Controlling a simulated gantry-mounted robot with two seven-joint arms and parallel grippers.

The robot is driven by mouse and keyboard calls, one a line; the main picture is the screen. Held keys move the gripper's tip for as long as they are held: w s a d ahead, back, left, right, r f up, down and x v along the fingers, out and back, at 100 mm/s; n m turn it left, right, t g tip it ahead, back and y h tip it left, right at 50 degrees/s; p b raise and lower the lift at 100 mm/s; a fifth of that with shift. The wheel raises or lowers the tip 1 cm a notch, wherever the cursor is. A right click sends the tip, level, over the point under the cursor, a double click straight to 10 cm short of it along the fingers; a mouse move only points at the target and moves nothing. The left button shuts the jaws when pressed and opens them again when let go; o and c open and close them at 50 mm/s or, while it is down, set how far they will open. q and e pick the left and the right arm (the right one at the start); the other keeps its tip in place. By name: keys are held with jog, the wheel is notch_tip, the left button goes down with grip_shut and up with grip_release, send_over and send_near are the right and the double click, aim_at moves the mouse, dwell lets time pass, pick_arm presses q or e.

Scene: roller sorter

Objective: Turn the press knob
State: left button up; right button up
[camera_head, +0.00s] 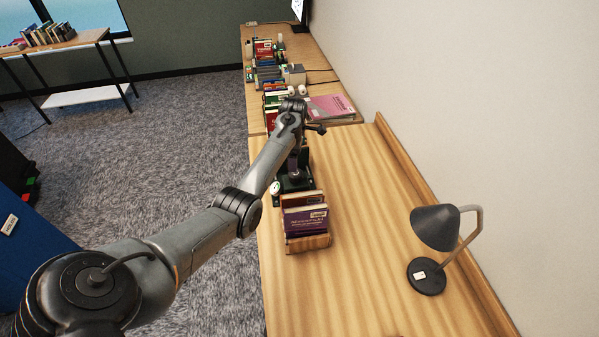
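The press (296,183) is a small dark device with a flat base. It stands on the wooden desk behind a short row of books. My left arm comes in from the lower left, and its wrist is over the top of the press. The wrist covers much of the press's upper part. A dark bar with a rounded end (318,128) sticks out to the right there; I cannot tell whether it is the press knob. The fingers of my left gripper cannot be made out against the dark press, nor whether they touch it. My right gripper is not in view.
Books in a wooden holder (308,243) stand just in front of the press. A dark desk lamp (436,228) stands at the right. More books (275,75) and a pink book (330,107) lie farther back. The desk's front middle is clear. A wall bounds the right side.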

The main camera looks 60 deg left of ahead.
aim_at(296, 176)
pick_arm(q)
notch_tip(296, 176, down, 8)
jog(key=shift+r, duration=0.1)
dwell(0.4)
jog(key=c, duration=1.1)
jog(key=shift+o, duration=0.2)
jog(key=shift+r+m, duration=0.1)
jog(key=shift+m, duration=0.2)
jog(key=shift+m+p, duration=0.6)
jog(key=shift+m, duration=0.5)
jog(key=m+p, duration=0.1)
jog(key=m, duration=0.1)
jog(key=shift+m, duration=1)
